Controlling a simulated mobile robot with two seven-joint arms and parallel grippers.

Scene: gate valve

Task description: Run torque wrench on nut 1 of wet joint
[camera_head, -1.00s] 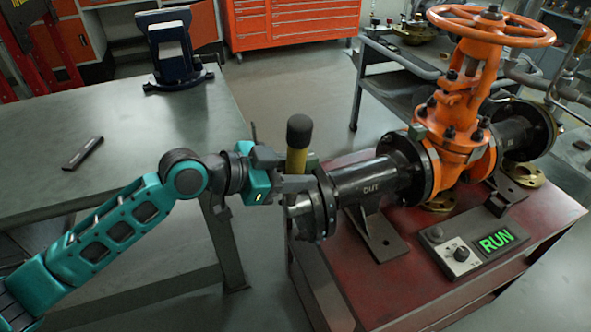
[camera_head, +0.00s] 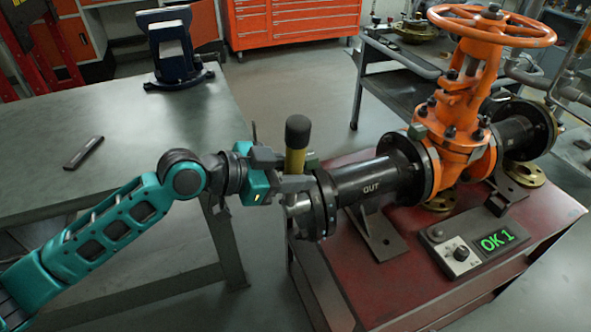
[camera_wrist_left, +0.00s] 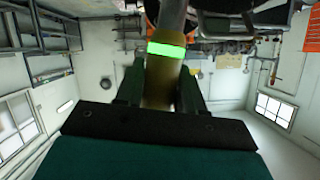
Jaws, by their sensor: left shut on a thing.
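My left gripper (camera_head: 297,178) is shut on the torque wrench (camera_head: 296,160), a yellow-bodied tool with a black rounded top end. The wrench stands upright at the left end flange (camera_head: 325,205) of the black pipe marked OUT. Its lower silver end is beside the flange face; whether it sits on nut 1 is too small to tell. In the left wrist view the wrench (camera_wrist_left: 161,85) runs between my fingers with a lit green band. A control box display (camera_head: 496,241) reads "OK 1" in green. My right gripper is not in view.
The orange gate valve (camera_head: 455,150) with its handwheel (camera_head: 491,24) stands on the red bench (camera_head: 440,285). A grey table (camera_head: 120,130) at left holds a vise (camera_head: 174,55) and a flat dark object (camera_head: 83,153). Open floor lies between the tables.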

